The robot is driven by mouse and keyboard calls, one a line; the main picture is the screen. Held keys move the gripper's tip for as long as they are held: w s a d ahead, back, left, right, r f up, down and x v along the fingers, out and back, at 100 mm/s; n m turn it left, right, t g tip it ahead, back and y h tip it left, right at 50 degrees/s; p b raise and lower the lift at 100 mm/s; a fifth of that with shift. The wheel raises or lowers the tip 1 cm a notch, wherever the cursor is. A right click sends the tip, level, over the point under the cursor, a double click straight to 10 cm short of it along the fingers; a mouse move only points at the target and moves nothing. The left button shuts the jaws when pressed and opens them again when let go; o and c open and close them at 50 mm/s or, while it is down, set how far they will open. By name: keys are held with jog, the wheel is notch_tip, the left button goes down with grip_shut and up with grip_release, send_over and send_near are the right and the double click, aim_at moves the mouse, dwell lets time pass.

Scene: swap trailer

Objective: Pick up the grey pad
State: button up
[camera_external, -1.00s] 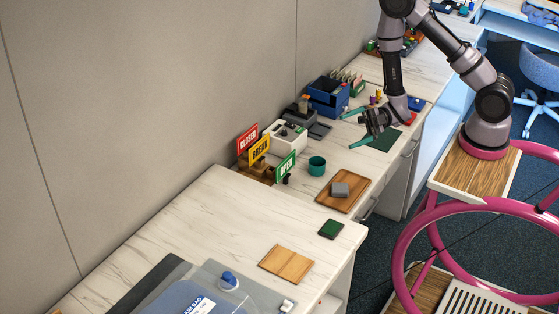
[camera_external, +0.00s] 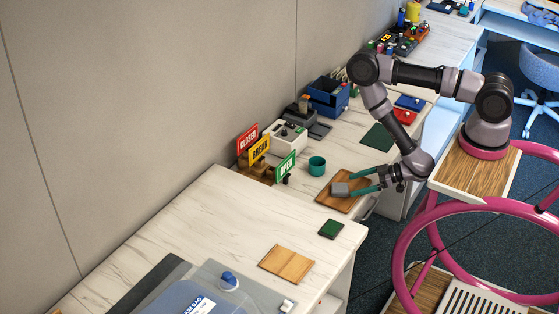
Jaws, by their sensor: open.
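The grey pad (camera_external: 340,189) is a small grey block on the brown wooden tray (camera_external: 326,201), on the counter. My gripper (camera_external: 358,182) is open, with two teal fingers pointing left at the pad. The fingertips are at the right side of the pad, one toward its back and one toward its front. I cannot tell whether they touch it. The pad appears to rest on the tray.
A teal cup (camera_external: 317,166) stands just behind the tray. A dark green pad (camera_external: 331,229) and a wooden board (camera_external: 287,263) lie on the nearer counter. The CLOSED, BREAK and OPEN signs (camera_external: 286,166) stand to the left. A green mat (camera_external: 378,137) lies behind my arm.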

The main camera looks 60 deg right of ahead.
aim_at(343, 188)
jog(key=x, duration=0.4)
jog(key=shift+w+a+f, duration=0.1)
jog(key=shift+w, duration=0.2)
jog(key=c, duration=1.3)
